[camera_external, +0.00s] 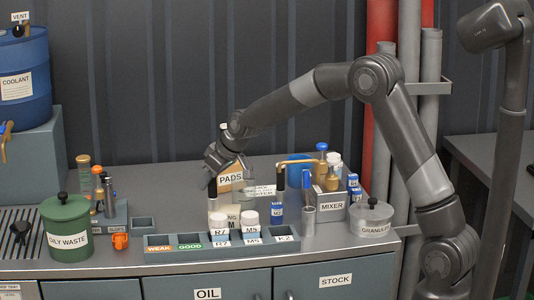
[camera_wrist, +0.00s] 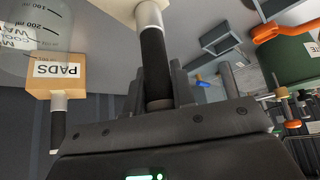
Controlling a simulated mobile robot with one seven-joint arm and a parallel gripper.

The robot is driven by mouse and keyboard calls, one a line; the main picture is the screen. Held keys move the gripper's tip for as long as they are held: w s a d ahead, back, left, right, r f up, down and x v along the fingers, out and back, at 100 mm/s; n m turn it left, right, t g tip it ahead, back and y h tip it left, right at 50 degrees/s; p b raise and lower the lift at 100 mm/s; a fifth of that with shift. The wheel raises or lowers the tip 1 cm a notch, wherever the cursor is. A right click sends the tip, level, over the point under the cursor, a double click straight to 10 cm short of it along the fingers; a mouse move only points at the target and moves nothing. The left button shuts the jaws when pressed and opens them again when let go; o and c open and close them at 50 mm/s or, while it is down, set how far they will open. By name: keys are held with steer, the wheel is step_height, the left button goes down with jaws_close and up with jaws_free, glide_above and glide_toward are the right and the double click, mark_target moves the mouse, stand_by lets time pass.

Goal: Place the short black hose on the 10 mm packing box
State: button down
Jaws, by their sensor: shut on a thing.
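In the external view my gripper (camera_external: 212,177) points down, above the cream packing box (camera_external: 232,212) behind the white jars. It is shut on a short black hose (camera_external: 212,189) with a pale lower end. In the wrist view the black hose (camera_wrist: 153,58) stands between my jaws (camera_wrist: 157,98). Its pale collar meets or nearly meets the cream box (camera_wrist: 122,8) at the top edge; I cannot tell whether it bears on it. The box label is partly hidden by a jar; only "NG" and "M" show.
A PADS box (camera_external: 230,178) stands behind; another black hose (camera_wrist: 57,130) shows near it in the wrist view. White R7 (camera_external: 219,222) and M5 (camera_external: 250,220) jars stand in front. The counter left of the packing box is clearer.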

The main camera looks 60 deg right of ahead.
steer(key=c, duration=1.2)
jaws_free()
steer(key=shift+f, duration=0.1)
steer(key=shift+r, duration=0.3)
steer(key=s+a+r, duration=0.1)
steer(key=s+r, duration=1.3)
steer(key=s, duration=0.1)
steer(key=s+a+f+m+g, duration=0.1)
steer(key=s+a+f, duration=0.1)
steer(key=s, duration=2.9)
steer(key=shift+f+h, duration=0.15)
steer(key=shift+h, duration=0.25)
